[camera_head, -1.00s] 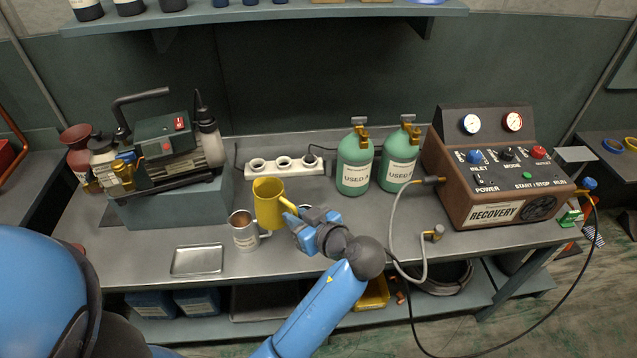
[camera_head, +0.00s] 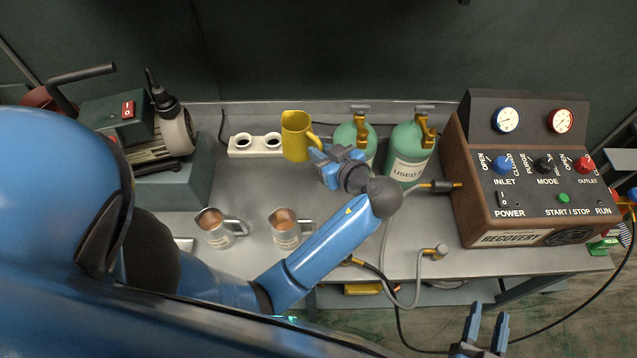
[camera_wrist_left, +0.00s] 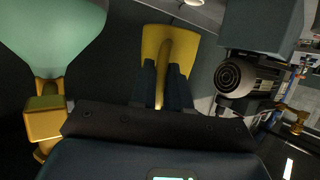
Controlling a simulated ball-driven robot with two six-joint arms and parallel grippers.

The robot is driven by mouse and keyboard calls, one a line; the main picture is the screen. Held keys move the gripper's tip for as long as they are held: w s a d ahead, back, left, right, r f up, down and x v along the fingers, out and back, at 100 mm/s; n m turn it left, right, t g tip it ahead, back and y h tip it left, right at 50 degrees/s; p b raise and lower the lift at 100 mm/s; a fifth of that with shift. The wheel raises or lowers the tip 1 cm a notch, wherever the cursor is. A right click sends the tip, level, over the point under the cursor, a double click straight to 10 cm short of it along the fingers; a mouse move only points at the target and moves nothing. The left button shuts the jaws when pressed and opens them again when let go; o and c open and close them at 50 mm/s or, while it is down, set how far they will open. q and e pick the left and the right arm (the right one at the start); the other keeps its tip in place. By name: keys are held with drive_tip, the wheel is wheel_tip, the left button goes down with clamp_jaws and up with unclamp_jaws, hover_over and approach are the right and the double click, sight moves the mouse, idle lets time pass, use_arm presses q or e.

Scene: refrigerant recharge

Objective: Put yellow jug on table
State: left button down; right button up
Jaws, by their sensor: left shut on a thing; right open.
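The yellow jug (camera_head: 296,136) is upright over the back of the grey workbench table (camera_head: 345,228), in front of the power strip. I cannot tell whether its base touches the table. My left gripper (camera_head: 322,158) is shut on the jug's handle at its right side. In the left wrist view the jug (camera_wrist_left: 170,48) shows between the fingers (camera_wrist_left: 162,85). My right gripper (camera_head: 485,330) is open and empty at the bottom right, in front of the table edge.
Two metal cups, one left (camera_head: 220,228) and one right (camera_head: 290,228), stand in front of the jug. Two green cylinders (camera_head: 410,150) stand right of it, beside the recovery machine (camera_head: 520,180). A pump (camera_head: 150,140) is at the left. A grey hose (camera_head: 388,265) crosses the front edge.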

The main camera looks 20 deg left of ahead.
use_arm(q)
wheel_tip(320, 180, down, 14)
drive_tip(key=shift+r+p, duration=0.15)
drive_tip(key=shift+p, duration=0.45)
drive_tip(key=shift+f, duration=1.55)
drive_tip(key=shift+f, duration=0.1)
drive_tip(key=c, duration=1.1)
unclamp_jaws()
drive_tip(key=b+v, duration=0.2)
drive_tip(key=v, duration=1)
